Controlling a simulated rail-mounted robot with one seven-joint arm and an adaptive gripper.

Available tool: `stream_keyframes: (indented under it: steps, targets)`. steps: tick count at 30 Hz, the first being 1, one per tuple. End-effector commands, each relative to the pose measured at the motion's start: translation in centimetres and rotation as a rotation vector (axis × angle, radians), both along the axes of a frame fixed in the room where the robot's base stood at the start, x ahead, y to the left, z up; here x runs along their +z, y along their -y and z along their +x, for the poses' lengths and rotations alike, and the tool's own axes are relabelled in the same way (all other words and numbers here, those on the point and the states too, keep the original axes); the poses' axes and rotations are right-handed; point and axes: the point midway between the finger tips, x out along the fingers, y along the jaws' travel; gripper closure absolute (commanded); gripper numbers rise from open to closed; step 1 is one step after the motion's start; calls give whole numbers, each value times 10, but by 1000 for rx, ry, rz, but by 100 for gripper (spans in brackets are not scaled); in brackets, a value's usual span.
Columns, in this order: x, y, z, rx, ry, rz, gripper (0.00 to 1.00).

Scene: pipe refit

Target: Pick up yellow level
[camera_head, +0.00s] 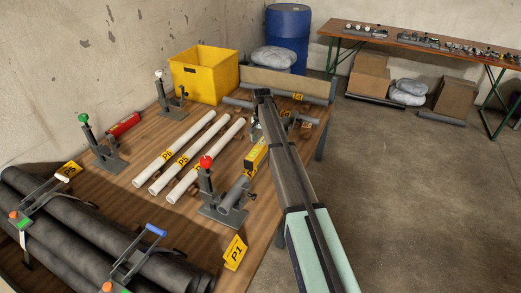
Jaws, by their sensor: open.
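The yellow level (254,160) is a small yellow block with dark markings. It appears to lie along a grey pipe (234,193) at the right side of the wooden workbench. My gripper (256,132) is just beyond the level's far end, below the end of my arm. It is open, with nothing visible between its fingers. My arm covers the right side of this area and hides part of the gripper. I cannot tell whether the fingers touch the level.
A red-knobbed clamp (206,168) stands close left of the level. White pipes (178,152) lie left of it on the workbench (125,210). A yellow bin (205,76) stands at the back. Dark pipes (75,220) fill the front left.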

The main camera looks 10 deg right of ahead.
Motion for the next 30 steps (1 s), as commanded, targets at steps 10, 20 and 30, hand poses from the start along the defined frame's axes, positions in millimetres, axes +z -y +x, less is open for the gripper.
stream_keyframes:
  steps: [10,20,30]
  targets:
    - [-23,0,3,0,-2,0,27]
    - [-55,0,3,0,0,0,27]
    - [-55,0,3,0,0,0,94]
